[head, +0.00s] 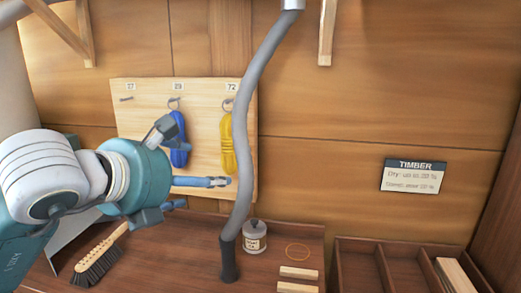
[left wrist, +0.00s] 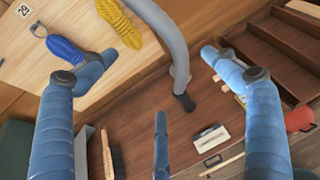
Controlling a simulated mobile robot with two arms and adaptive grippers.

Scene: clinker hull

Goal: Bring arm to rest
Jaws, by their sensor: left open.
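My left gripper (head: 188,176) reaches in from the left in the head view, in front of a pale peg board (head: 205,95). Its three fingers are spread with nothing between them in the left wrist view (left wrist: 163,65). A blue coil (head: 179,140) hangs on the middle hook behind the gripper, partly hidden by a finger in the head view. A yellow coil (head: 227,143) hangs on the right hook under label 72. I cannot tell whether any finger touches the board or coils. My right gripper is not in view.
A grey hose (head: 257,80) hangs close to the right of the fingers and ends at the bench (head: 190,255). A brush (head: 98,262), a lidded jar (head: 254,236), an orange ring (head: 298,252) and wood blocks (head: 298,273) lie there. A divided tray (head: 395,244) stands at right.

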